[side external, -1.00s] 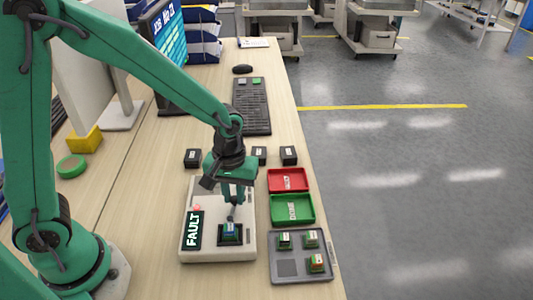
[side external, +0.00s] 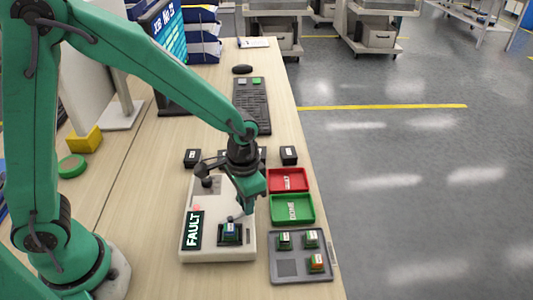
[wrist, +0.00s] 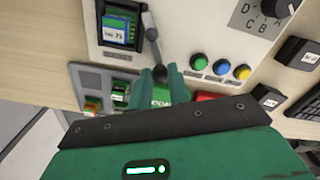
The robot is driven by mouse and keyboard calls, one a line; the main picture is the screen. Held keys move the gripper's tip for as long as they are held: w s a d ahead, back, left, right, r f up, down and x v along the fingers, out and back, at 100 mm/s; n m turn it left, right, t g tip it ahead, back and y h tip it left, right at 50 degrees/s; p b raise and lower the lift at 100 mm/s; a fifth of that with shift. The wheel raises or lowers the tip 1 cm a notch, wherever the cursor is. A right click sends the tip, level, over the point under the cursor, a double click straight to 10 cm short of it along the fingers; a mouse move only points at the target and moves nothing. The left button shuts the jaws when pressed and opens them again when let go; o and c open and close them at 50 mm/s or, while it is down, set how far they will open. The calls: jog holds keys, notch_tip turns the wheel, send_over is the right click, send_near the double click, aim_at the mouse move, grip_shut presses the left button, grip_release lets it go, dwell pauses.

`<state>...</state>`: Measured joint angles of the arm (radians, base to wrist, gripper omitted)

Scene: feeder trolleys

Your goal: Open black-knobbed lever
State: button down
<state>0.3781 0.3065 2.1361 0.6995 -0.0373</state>
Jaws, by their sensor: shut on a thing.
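The black-knobbed lever (wrist: 152,35) stands beside a socket (side external: 219,239) holding a blue-and-green module (side external: 230,231) on the white test box (side external: 230,254). The module also shows in the wrist view (wrist: 118,25). My gripper (wrist: 161,76) is shut on the lever's knob end, with one green finger on each side of it. In the side external view, my gripper (side external: 247,210) is low at the right edge of the box, right of the module. The fingers largely hide the knob there. A FAULT display (side external: 193,231) is on the box's left.
A red tray (side external: 288,180) and a green tray (side external: 292,209) lie just right of the box. A grey tray (side external: 287,267) with several small modules is in front of them. Small black blocks (side external: 289,155) stand behind. Coloured buttons (wrist: 220,67) are on the box.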

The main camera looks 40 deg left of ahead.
jog(key=shift+d+m, duration=0.2)
jog(key=shift+m, duration=0.3)
jog(key=c, duration=1.3)
grip_release()
jog(key=shift+s, duration=0.1)
jog(key=shift+r, duration=3.95)
